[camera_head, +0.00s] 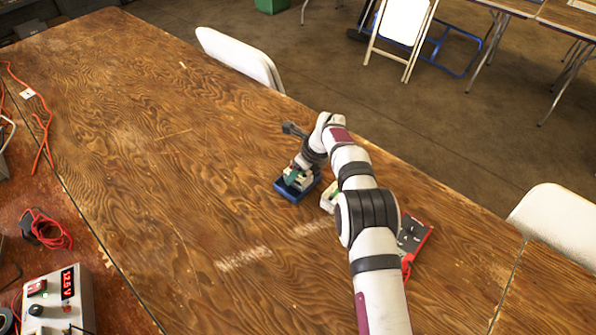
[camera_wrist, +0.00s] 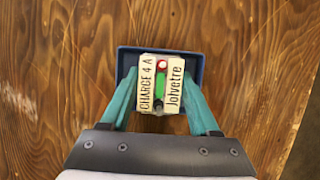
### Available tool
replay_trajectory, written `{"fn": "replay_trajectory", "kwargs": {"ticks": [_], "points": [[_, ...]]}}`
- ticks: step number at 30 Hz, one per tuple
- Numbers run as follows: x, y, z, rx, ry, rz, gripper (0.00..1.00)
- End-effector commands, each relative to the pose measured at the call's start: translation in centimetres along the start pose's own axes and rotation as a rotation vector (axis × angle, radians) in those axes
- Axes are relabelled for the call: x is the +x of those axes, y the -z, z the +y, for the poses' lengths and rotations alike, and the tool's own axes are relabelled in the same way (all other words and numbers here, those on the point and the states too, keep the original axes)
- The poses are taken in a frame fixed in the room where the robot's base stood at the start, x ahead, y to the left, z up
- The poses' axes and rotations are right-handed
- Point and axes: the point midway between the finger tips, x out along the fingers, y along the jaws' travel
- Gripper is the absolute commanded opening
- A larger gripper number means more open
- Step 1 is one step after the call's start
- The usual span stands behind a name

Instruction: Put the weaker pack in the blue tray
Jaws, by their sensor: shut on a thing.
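My gripper (camera_head: 298,178) is shut on a pale pack (camera_wrist: 146,85), its teal fingers on the pack's two sides in the wrist view (camera_wrist: 160,82). The pack reads "CHARGE 4 A" and "Jolvetre" and has a red and a black terminal with a green strip between them. The blue tray (camera_head: 283,193) is directly under the pack; its rim shows around it in the wrist view (camera_wrist: 122,62). I cannot tell whether the pack touches the tray floor. Another pale and green thing (camera_head: 329,198), perhaps a second pack, is partly hidden behind my arm.
A red-edged device (camera_head: 415,238) with a red cable lies right of my arm, partly hidden. A box with a red display (camera_head: 67,285), seemingly 12.6 V, stands at lower left. Red leads (camera_head: 52,232) lie near it. The table's left middle (camera_head: 150,150) is clear.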

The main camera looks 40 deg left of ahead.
Motion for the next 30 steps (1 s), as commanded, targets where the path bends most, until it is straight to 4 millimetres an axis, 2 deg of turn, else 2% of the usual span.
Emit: {"fn": "replay_trajectory", "kwargs": {"ticks": [3,4,8,17,20,30], "points": [[0.2,0.1,0.0,0.000,0.000,-0.001,0.00],[0.2,0.1,0.0,0.000,-0.001,0.000,0.68],[0.1,0.1,0.0,0.000,0.000,0.000,0.91],[0.0,0.0,0.0,-0.001,0.000,0.000,0.92],[-1.1,0.0,-0.1,0.000,0.001,-0.001,0.92],[-9.7,-0.1,-0.1,-0.001,0.002,-0.002,0.92]]}}
